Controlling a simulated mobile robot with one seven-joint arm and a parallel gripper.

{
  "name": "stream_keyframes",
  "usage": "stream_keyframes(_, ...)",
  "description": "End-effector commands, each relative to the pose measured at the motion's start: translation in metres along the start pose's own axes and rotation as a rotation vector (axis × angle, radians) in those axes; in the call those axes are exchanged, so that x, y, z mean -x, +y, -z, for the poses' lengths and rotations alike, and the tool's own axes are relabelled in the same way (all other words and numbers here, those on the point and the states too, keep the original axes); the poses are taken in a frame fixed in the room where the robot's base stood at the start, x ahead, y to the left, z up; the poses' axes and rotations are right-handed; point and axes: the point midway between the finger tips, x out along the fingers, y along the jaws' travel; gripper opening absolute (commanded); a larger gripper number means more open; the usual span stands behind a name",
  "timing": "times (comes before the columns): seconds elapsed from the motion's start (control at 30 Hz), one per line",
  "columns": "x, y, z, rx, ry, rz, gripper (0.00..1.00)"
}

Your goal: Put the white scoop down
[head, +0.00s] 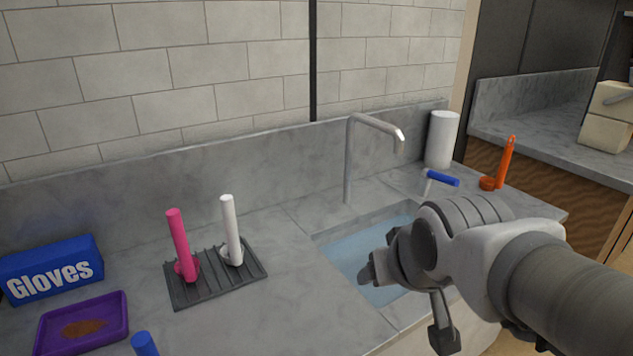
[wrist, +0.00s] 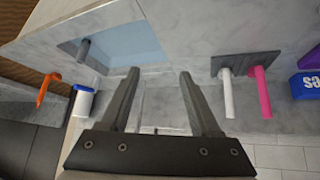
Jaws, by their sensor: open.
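The white scoop (head: 231,230) stands upright on a dark ribbed mat (head: 190,292) on the counter, just right of the pink scoop (head: 179,245). In the wrist view the white scoop (wrist: 227,92) is to the right of my gripper's fingers, clear of them, with the mat (wrist: 250,62) behind it. My gripper (head: 405,308) is open and empty, over the front right part of the sink in the head view. Its two spread fingers also show in the wrist view (wrist: 159,75) with nothing between them.
The sink (head: 350,258) and its tall faucet (head: 349,160) lie right of the mat. A glove box (head: 50,270) and purple tray (head: 105,310) are at left. A white roll (head: 441,140), a blue-handled item (head: 442,178) and an orange scoop (head: 504,162) are at back right.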

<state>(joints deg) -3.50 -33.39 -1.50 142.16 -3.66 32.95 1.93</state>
Motion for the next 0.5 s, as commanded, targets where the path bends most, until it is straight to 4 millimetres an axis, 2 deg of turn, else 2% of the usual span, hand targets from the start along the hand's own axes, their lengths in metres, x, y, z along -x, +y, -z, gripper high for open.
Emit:
stream_keyframes(0.03, 0.012, 0.002, -0.013, -0.013, -0.032, -0.004, 0.63)
stream_keyframes(0.1, 0.025, 0.003, -0.032, -0.025, -0.086, -0.004, 0.63)
stream_keyframes(0.2, 0.037, 0.001, -0.051, -0.037, -0.141, 0.000, 0.63)
stream_keyframes(0.33, 0.044, 0.001, -0.062, -0.042, -0.175, 0.002, 0.63)
stream_keyframes(0.5, 0.044, 0.000, -0.064, -0.042, -0.179, 0.003, 0.63)
